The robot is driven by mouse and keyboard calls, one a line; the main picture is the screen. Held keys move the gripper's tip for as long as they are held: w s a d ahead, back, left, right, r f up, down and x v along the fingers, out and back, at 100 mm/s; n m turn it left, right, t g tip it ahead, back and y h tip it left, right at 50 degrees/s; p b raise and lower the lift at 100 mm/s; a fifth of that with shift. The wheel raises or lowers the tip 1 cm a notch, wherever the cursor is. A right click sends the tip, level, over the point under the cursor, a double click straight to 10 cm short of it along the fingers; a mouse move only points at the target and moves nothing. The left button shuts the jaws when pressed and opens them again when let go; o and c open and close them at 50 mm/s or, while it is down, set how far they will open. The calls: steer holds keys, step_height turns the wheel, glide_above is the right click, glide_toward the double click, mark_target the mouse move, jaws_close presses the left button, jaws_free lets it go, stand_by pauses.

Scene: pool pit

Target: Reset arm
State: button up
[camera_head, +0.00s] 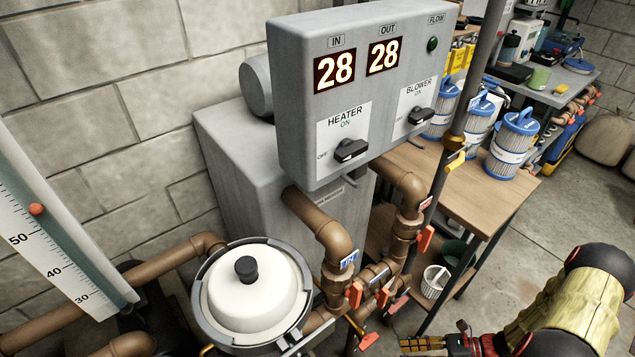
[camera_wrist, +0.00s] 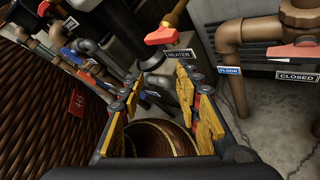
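My gripper (camera_wrist: 156,92) shows in the wrist view with its two yellow-padded fingers spread apart. No held object shows between the fingertips. A brown ribbed round thing (camera_wrist: 158,140) shows through the gap; I cannot tell what it is or how far off. In the head view my arm comes in at the bottom right, with a yellow cover on it, and my gripper (camera_head: 424,343) is partly cut off by the bottom edge. It is low, to the right of the pipes with red-orange valve handles (camera_head: 424,238).
A grey control box (camera_head: 365,85) reads 28 and 28, with heater and blower both ON. A white-lidded round vessel (camera_head: 250,295) stands left. A wooden table (camera_head: 450,180) bears blue-and-white filters (camera_head: 511,145). A white basket (camera_head: 435,282) stands below. Floor (camera_head: 545,225) on the right is clear.

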step_height(320, 180, up, 31)
steer(key=s+d+n+g+h+p, duration=0.1)
steer(key=s+n+g+h+p, duration=0.25)
steer(key=n+h, duration=1.15)
steer(key=a+r+n+t+p, duration=0.1)
steer(key=a+r+n+t, duration=0.1)
steer(key=r, duration=0.5)
steer(key=s+a+r+n+t, duration=0.1)
steer(key=a+r+n+t, duration=0.2)
steer(key=r, duration=0.5)
steer(key=s+a+r+n+t+y+p, duration=0.1)
steer(key=a+r+n+t, duration=0.1)
steer(key=a+r+n, duration=0.2)
step_height(320, 180, up, 3)
steer(key=shift+a+r+n+p, duration=0.2)
steer(key=shift+a+n+p, duration=0.15)
steer(key=shift+n, duration=0.45)
